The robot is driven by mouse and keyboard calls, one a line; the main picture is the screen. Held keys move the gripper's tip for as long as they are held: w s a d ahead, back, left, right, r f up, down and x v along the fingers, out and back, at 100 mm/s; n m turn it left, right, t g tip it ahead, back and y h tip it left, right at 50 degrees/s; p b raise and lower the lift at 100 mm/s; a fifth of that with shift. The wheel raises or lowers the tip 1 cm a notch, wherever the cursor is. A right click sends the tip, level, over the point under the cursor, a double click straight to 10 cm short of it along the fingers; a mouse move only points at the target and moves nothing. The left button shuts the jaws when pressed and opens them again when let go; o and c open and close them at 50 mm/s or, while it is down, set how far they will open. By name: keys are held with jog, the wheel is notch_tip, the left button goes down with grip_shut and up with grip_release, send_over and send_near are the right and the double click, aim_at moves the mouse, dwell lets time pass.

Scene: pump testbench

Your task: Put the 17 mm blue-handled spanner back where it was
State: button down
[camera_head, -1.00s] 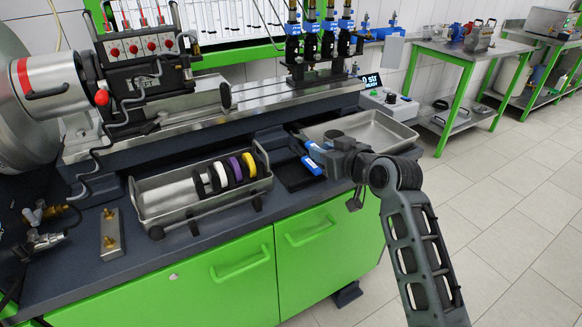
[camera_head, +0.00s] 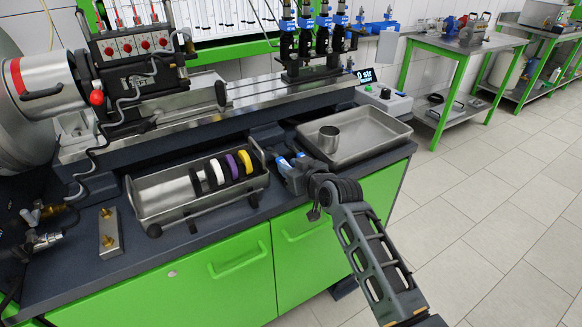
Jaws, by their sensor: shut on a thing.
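My gripper (camera_head: 290,167) is low over the bench, between the long metal tray and the shallow steel tray. It is shut on the blue-handled spanner; a blue piece (camera_head: 283,163) shows at the fingertips. Another short blue piece shows close beside it, and I cannot tell whether it belongs to the spanner or to something else. The spanner's metal ends and size mark are hidden or too small to make out. My gripper and wrist cover most of the dark patch of bench there, so I cannot tell whether the spanner touches it.
The long metal tray (camera_head: 185,215) with black, white, purple and yellow rings stands just left of my gripper. The shallow steel tray (camera_head: 372,143) with a metal cup (camera_head: 329,139) is to the right. A bench rail (camera_head: 245,101) runs behind. A brass-fitted block (camera_head: 109,232) lies at left.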

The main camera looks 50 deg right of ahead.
jog(key=shift+f+b, duration=0.4)
jog(key=shift+f, duration=0.05)
jog(key=c, duration=0.8)
grip_release()
jog(key=shift+c, duration=0.2)
